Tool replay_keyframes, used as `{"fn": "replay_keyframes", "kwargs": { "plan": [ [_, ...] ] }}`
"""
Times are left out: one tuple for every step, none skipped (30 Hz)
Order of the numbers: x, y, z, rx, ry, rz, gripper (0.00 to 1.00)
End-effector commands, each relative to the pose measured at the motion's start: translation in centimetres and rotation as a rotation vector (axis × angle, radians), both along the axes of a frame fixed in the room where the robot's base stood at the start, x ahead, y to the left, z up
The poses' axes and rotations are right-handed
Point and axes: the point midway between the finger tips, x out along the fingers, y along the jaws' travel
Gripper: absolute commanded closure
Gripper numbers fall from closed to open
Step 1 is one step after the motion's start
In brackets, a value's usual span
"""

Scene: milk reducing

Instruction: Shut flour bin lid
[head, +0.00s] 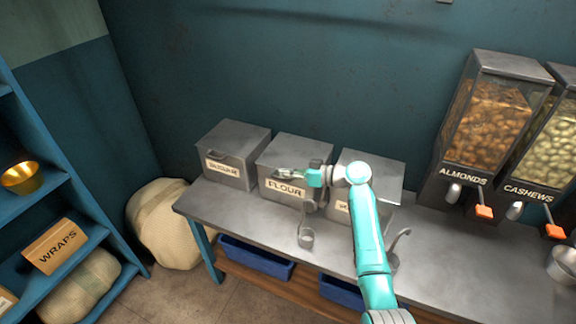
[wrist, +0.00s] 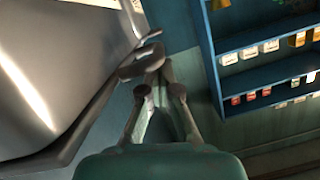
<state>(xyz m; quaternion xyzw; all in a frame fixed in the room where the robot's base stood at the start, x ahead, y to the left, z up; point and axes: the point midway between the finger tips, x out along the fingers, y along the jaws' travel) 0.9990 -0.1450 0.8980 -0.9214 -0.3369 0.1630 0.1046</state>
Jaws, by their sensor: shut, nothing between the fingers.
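The flour bin (head: 272,190) is a grey metal box with a FLOUR label, in the middle of a row of bins on the metal table. Its lid (head: 299,149) lies about level over the top; I cannot tell whether it is fully seated. My gripper (head: 287,174) is shut and empty, at the bin's front near the lid's front edge. In the wrist view my gripper (wrist: 150,62) is beside a big shiny metal surface (wrist: 60,60) with a dark edge, likely the bin and lid. Whether the fingers touch it is unclear. My arm hides the bin's right front.
A similar bin (head: 232,150) stands to the left and another (head: 372,170) to the right, partly behind my arm. A scoop (head: 306,238) lies in front. Almond (head: 493,120) and cashew (head: 552,150) dispensers stand at the right. A blue shelf (head: 50,190) is at the left.

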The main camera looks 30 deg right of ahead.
Motion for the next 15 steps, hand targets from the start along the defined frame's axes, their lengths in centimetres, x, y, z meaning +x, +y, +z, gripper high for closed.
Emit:
{"fn": "replay_keyframes", "kwargs": {
  "plan": [
    [-0.1, 0.1, -0.5, 0.001, 0.009, 0.003, 1.0],
    [-0.1, 0.1, -0.6, 0.0, 0.01, 0.003, 1.0],
    [-0.2, 0.1, -0.6, 0.0, 0.01, 0.003, 1.0],
    [-0.2, 0.1, -0.6, 0.0, 0.011, 0.003, 1.0],
    [-0.2, 0.1, -0.7, 0.001, 0.012, 0.003, 1.0],
    [-0.2, 0.2, -0.7, 0.001, 0.013, 0.003, 1.0],
    [-0.2, 0.2, -0.7, 0.001, 0.013, 0.003, 1.0],
    [-0.2, 0.2, -0.8, 0.001, 0.014, 0.003, 1.0],
    [-0.2, 0.2, -0.8, 0.001, 0.015, 0.003, 1.0],
    [-0.2, 0.2, -0.8, 0.001, 0.015, 0.003, 1.0],
    [-0.2, 0.2, -0.7, 0.001, 0.015, 0.003, 1.0],
    [-0.2, 0.2, -0.5, 0.0, 0.015, 0.003, 1.0],
    [-0.2, 0.2, -0.3, 0.0, 0.015, 0.003, 1.0],
    [-0.2, 0.2, 0.0, -0.001, 0.014, 0.004, 1.0],
    [-0.2, 0.1, 0.5, -0.001, 0.013, 0.003, 1.0]
  ]
}}
